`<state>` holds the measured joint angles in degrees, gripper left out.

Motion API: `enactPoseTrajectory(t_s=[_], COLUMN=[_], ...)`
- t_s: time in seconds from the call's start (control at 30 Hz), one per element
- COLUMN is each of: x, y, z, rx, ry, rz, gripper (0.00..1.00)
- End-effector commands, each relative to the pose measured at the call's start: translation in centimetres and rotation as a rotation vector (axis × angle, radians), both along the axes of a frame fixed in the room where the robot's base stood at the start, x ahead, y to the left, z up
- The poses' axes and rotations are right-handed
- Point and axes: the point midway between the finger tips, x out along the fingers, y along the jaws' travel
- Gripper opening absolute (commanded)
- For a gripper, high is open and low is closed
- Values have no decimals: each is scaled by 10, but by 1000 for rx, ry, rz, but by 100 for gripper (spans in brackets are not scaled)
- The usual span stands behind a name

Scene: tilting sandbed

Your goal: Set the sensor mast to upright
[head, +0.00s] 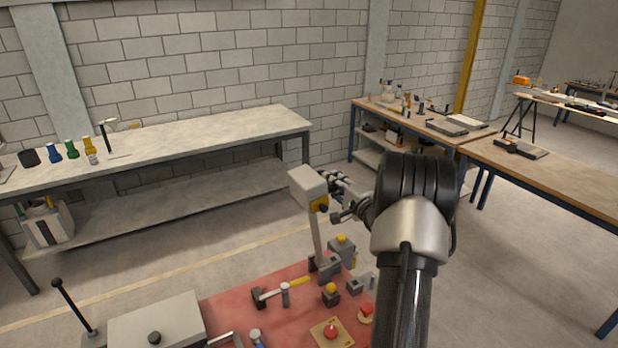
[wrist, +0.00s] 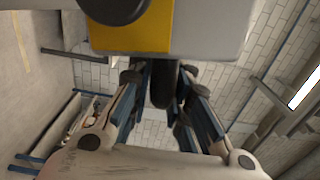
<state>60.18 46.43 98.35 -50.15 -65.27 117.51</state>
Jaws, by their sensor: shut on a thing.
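The sensor mast (head: 317,235) is a thin grey post with a pale box head (head: 307,186) that carries a yellow patch and a dark round part. In the head view its post leans slightly left from its grey base (head: 325,270) on the red surface. My gripper (head: 338,196) is at the right side of the box head, partly hidden by my arm. In the wrist view the box head (wrist: 205,28) fills the top. My gripper's fingers (wrist: 163,88) are shut around a dark stub below it, which seems part of the mast head.
The red bed (head: 235,312) holds a hammer (head: 280,292), a yellow-topped block (head: 330,294), a red button on a yellow plate (head: 330,333) and other small fixtures. A grey bench (head: 210,136) stands behind left. Wooden tables (head: 560,180) stand at right. Open floor lies between.

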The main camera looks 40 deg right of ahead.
Motion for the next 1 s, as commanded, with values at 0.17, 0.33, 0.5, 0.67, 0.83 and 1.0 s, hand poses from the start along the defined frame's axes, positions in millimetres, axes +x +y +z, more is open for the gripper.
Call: enactPoseTrajectory(t_s=[0.17,0.33,0.5,0.67,0.83,1.0], x=[-9,-13,-15,-16,-17,-17], y=[-34,-51,-59,-61,-62,-62], z=[5,1,-1,-2,-2,-2], rx=[86,136,159,165,164,162], ry=[-37,-51,-59,-61,-60,-60], rz=[-4,-3,-3,-5,-7,-9], gripper=[0,0,0,0,0,24])
